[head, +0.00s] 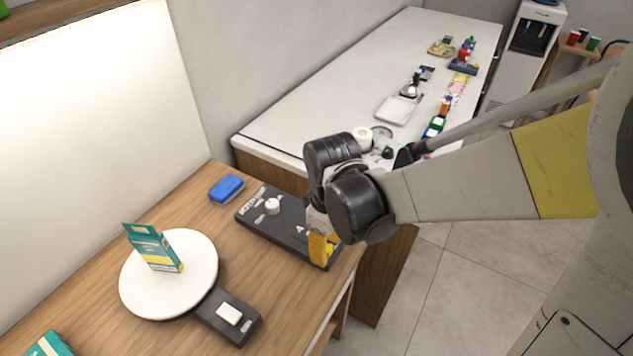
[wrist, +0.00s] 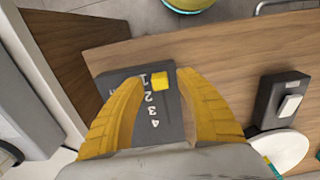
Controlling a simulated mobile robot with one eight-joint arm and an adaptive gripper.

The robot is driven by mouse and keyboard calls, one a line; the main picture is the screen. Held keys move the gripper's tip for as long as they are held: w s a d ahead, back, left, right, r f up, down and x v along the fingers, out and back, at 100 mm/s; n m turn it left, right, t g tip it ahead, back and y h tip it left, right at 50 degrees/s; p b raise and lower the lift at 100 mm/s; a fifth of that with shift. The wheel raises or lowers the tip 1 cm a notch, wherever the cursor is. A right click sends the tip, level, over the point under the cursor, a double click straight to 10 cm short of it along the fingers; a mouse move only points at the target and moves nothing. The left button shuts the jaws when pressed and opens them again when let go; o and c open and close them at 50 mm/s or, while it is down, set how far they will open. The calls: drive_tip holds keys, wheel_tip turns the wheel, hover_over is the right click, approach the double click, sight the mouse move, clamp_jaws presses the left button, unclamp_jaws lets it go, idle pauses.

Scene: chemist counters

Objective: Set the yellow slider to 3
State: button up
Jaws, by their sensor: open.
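The yellow slider (wrist: 161,80) is a small block on a dark panel (wrist: 122,88). In the wrist view it sits beside the printed 1, with 2, 3 and 4 running down toward my gripper. My gripper (wrist: 158,76) is open, with one yellow finger on each side of the slider and visible gaps between. In the head view my gripper (head: 320,248) is over the right end of the dark panel (head: 250,216), which also carries a white knob (head: 272,206). The slider is mostly hidden there by my gripper.
A round white plate (head: 200,262) holding a teal box (head: 153,248) is to the left, with a dark block and white switch (head: 229,314) beside it. A blue item (head: 226,188) lies behind the panel. The wooden counter's edge is close on the right.

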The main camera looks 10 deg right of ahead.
drive_tip(key=shift+f, duration=0.3)
clamp_jaws()
